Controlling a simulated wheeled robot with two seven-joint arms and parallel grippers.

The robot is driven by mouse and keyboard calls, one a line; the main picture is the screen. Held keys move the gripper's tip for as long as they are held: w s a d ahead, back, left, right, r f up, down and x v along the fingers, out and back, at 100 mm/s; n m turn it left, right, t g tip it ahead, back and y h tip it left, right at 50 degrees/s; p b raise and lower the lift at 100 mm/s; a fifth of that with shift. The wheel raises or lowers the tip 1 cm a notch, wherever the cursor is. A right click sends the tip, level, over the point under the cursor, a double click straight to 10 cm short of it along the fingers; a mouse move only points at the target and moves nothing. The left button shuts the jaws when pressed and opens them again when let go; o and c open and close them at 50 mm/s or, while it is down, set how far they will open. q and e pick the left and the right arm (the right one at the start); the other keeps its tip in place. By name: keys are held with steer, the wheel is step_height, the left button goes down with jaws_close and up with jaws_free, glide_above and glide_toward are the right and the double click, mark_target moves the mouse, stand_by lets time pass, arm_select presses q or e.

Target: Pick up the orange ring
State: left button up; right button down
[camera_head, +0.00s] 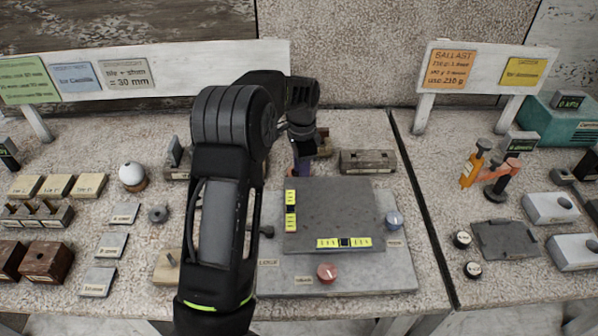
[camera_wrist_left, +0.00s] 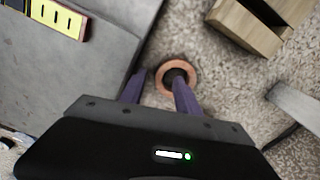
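The orange ring (camera_wrist_left: 163,74) lies on the speckled stone tabletop in the left wrist view, with a dark centre. My left gripper (camera_wrist_left: 159,76) has its two purple fingers apart with nothing held between them. One fingertip overlaps the ring's dark centre in the picture, and the other is just outside the rim. I cannot tell whether either touches it. In the head view my left gripper (camera_head: 303,152) points down behind the grey slab, and I cannot make out the ring there. My right gripper is not in view.
A grey slab (camera_head: 335,205) with yellow levels stands in front of the gripper. A wooden block with a slot (camera_wrist_left: 245,25) is close to the ring. A long grey-brown block (camera_head: 368,161) is to the right. A white sphere (camera_head: 131,174) stands at left.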

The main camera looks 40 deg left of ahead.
arm_select(q)
step_height(320, 180, down, 2)
steer(key=shift+c, duration=0.6)
jaws_close()
stand_by(0.5)
